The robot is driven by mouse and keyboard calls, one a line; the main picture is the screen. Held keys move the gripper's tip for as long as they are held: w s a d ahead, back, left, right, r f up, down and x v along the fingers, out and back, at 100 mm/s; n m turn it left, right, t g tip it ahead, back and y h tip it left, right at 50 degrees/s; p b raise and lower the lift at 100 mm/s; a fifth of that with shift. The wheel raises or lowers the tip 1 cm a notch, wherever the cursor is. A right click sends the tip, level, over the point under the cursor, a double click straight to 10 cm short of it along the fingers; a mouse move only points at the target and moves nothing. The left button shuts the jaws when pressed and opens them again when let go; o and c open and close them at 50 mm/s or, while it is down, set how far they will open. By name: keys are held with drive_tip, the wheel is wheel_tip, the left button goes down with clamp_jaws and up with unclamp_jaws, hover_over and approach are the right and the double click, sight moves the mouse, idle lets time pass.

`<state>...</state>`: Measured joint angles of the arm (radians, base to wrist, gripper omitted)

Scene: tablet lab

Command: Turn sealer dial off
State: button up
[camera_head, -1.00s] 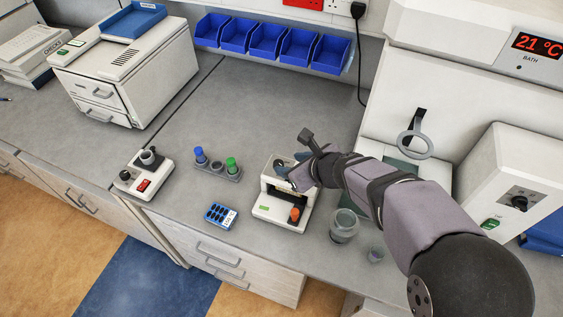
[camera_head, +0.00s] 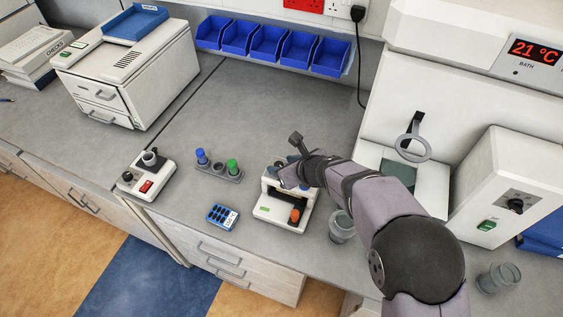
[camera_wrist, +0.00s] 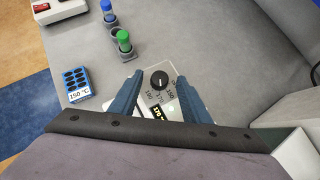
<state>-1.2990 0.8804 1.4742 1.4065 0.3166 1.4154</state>
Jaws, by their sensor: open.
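The sealer (camera_head: 272,211) is a small white device on the bench, with an orange knob and a green label on its front. Its black dial (camera_wrist: 159,80) shows in the wrist view on a pale scale plate with temperature marks, a white pointer line on it. My gripper (camera_head: 284,178) is over the top of the sealer in the head view and hides the dial there. In the wrist view the blue fingers of my gripper (camera_wrist: 158,86) are apart, one on each side of the dial. I cannot tell whether they touch it.
A rack with blue- and green-capped vials (camera_head: 218,170) stands behind the card. A glass jar (camera_head: 341,228) stands right of the sealer, close under my arm. Open bench lies behind.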

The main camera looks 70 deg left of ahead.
drive_tip(key=shift+x, duration=0.75)
drive_tip(key=shift+c, duration=0.3)
drive_tip(key=c, duration=1)
